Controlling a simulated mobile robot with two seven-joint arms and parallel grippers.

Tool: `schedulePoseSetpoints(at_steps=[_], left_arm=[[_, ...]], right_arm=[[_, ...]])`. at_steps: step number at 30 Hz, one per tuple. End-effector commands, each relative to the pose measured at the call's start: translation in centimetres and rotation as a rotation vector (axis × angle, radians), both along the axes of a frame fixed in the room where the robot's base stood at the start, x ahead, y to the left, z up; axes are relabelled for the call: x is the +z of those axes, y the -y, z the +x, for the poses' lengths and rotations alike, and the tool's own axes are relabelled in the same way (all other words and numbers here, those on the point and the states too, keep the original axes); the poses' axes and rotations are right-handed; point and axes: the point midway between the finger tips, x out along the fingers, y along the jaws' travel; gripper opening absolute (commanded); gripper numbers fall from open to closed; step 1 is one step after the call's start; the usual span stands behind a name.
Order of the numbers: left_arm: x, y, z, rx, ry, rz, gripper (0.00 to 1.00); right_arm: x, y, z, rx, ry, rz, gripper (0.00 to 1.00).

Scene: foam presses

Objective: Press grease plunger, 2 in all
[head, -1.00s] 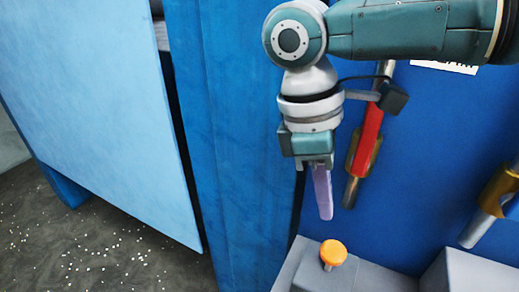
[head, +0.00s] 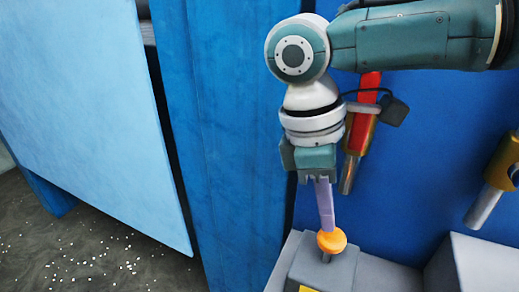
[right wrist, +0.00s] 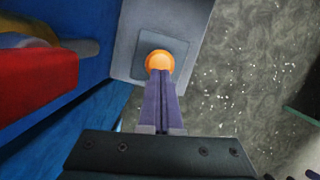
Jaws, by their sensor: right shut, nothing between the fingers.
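An orange round plunger knob (head: 331,242) stands on a short stem on top of a grey block (head: 318,268). My right gripper (head: 327,230) is shut and empty, pointing down, with its purple fingertips at the knob's top; whether they touch it or sit just above, I cannot tell. In the right wrist view the knob (right wrist: 159,61) shows right at the tips of the closed fingers (right wrist: 160,75), with the grey block (right wrist: 185,22) behind it. My left gripper is not in view. Only one plunger is visible.
A red and brass cylinder (head: 366,100) is mounted on the blue wall (head: 420,130) behind the gripper. A second brass fitting (head: 498,165) is at the right. Another grey block (head: 475,262) stands at lower right. A light blue panel (head: 80,110) fills the left.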

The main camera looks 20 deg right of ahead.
Motion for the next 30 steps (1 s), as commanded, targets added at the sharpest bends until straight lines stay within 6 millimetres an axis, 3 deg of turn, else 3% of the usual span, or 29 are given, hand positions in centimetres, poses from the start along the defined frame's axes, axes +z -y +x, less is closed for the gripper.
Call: schedulePoseSetpoints(at_steps=[3,17,29,30], left_arm=[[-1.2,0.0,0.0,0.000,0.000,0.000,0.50],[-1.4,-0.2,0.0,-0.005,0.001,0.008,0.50],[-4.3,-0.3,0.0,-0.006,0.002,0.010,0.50],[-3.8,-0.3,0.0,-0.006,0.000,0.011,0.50]], right_arm=[[-1.2,0.2,-0.1,-0.001,0.000,-0.002,0.00],[-1.5,0.2,-0.2,-0.001,0.000,0.000,0.00],[-6.1,0.2,-0.2,-0.001,0.000,0.000,0.00],[-5.5,0.2,-0.2,-0.001,0.001,-0.001,0.00]])
